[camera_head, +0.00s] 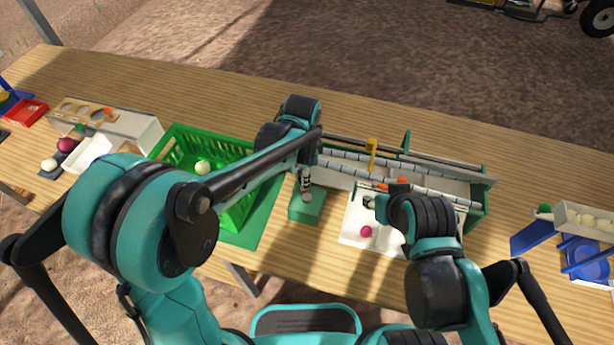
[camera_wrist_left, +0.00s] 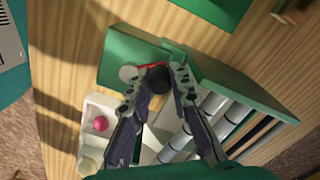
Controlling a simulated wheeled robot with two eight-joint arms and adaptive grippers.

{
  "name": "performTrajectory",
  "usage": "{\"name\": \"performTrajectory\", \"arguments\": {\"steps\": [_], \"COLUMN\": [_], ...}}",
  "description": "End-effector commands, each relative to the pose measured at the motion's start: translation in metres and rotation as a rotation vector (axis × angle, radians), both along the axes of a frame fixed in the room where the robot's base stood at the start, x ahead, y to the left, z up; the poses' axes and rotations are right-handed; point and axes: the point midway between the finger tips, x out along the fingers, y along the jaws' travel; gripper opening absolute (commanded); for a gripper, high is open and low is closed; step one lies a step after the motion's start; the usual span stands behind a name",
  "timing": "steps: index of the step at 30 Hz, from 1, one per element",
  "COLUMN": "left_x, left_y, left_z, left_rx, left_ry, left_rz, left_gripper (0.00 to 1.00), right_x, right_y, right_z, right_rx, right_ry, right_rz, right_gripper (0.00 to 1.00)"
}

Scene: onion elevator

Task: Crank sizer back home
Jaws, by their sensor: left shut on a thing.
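The sizer, a grey frame with pale rollers and green end plates (camera_head: 479,205), lies along the middle right of the table. Its rollers (camera_wrist_left: 212,104) also show in the left wrist view. My left gripper (camera_head: 306,193) is over a green block (camera_head: 305,212) at the sizer's left end. In the left wrist view my left gripper (camera_wrist_left: 156,75) is shut on a dark round crank knob (camera_wrist_left: 156,81). A bit of red (camera_wrist_left: 148,66) shows just beyond it; the rest of the crank is hidden. My right gripper (camera_head: 369,201) is above the white tray; its jaws are too small to read.
A white tray (camera_head: 352,233) with a magenta onion (camera_head: 366,231) is in front of the sizer. A green crate (camera_head: 170,143) holding a pale onion (camera_head: 202,167) is to the left. A yellow post (camera_head: 372,150) stands on the sizer. The table behind it is clear.

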Motion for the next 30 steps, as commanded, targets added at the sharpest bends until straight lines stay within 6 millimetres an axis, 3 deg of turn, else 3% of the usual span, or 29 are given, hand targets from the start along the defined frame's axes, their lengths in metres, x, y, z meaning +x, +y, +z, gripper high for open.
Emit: {"name": "performTrajectory", "arguments": {"steps": [30], "left_x": [-0.01], "left_y": [0.011], "left_z": [-0.001], "left_rx": [-0.006], "left_ry": [0.008], "left_rz": [-0.004], "left_gripper": [0.0], "right_x": [0.0], "right_y": [0.0], "right_z": [0.0], "right_rx": [0.0], "right_ry": [0.0], "right_rz": [0.0], "right_gripper": [0.4]}}
